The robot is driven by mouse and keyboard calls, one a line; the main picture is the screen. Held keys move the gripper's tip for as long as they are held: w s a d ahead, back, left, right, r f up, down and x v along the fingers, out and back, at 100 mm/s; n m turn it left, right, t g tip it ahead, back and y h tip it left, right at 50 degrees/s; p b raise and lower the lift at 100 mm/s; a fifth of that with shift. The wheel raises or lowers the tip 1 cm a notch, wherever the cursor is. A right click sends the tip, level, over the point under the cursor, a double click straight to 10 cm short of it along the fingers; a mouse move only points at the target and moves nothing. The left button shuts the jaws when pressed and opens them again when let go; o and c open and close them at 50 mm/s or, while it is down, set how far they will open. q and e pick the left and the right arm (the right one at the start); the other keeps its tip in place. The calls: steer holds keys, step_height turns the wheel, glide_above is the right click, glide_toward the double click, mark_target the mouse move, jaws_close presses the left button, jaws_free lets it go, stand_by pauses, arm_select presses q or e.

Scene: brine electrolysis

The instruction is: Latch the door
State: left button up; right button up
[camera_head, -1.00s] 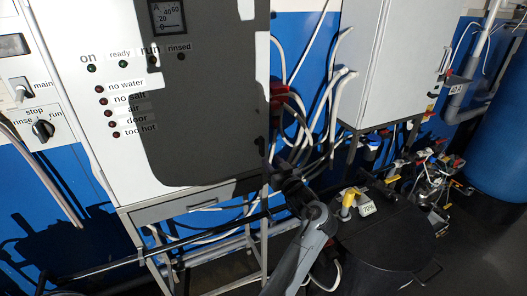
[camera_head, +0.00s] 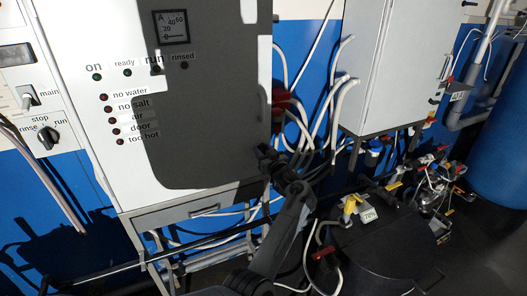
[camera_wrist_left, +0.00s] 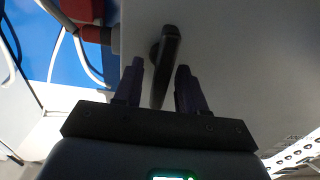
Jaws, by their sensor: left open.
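The door is the front of the white cabinet (camera_head: 95,150), with labelled lamps, a meter and a large dark shadow over it. It looks closed in the head view. A black latch handle (camera_wrist_left: 166,62) sits on the grey-looking door panel (camera_wrist_left: 240,65) in the left wrist view, tilted slightly from upright. My left gripper (camera_wrist_left: 158,78) is open, with one finger on each side of the handle's lower part; I cannot tell whether they touch it. In the head view my left gripper (camera_head: 268,155) is at the cabinet's lower right edge. My right gripper is not in view.
Red fittings and white hoses (camera_head: 325,105) run just right of the cabinet. A blue tank (camera_head: 500,135) is at the far right.

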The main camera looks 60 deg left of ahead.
arm_select(q)
steer(key=shift+a, duration=0.1)
steer(key=shift+c, duration=0.4)
jaws_close()
steer(key=m+p, duration=0.2)
steer(key=shift+w+r+p, duration=0.1)
steer(key=shift+r+p, duration=0.1)
steer(key=shift+p, duration=0.15)
steer(key=shift+w+f+m+p, duration=0.2)
steer(key=shift+m+p, duration=0.95)
steer(key=shift+m, duration=1.5)
steer(key=shift+w+f+m+p, duration=0.15)
steer(key=shift+f+m+p, duration=0.2)
steer(key=shift+m+p, duration=1.55)
steer(key=shift+w+f+m+p, duration=0.15)
steer(key=shift+f+m+p, duration=0.2)
steer(key=shift+m, duration=3)
steer(key=shift+r, duration=0.1)
